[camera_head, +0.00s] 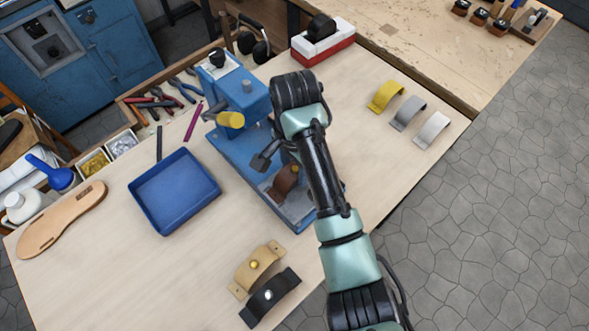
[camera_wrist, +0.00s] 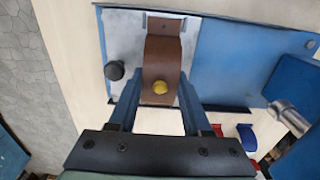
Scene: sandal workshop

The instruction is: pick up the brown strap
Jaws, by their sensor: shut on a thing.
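The brown strap (camera_head: 284,181) is a short arched band standing on the grey metal plate of the blue press (camera_head: 235,150). In the wrist view the strap (camera_wrist: 162,60) shows with a round brass stud (camera_wrist: 159,87) at its near end. My gripper (camera_wrist: 158,79) has one finger on each side of the strap and is shut on it. The strap appears still at the level of the plate; whether it touches the plate is unclear. In the head view my arm hides most of the gripper.
A blue tray (camera_head: 174,191) lies left of the press. A tan strap (camera_head: 256,268) and a black strap (camera_head: 270,297) lie in front. Yellow (camera_head: 385,95), grey (camera_head: 408,112) and white (camera_head: 431,129) straps lie at the right. A sandal sole (camera_head: 61,219) lies far left.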

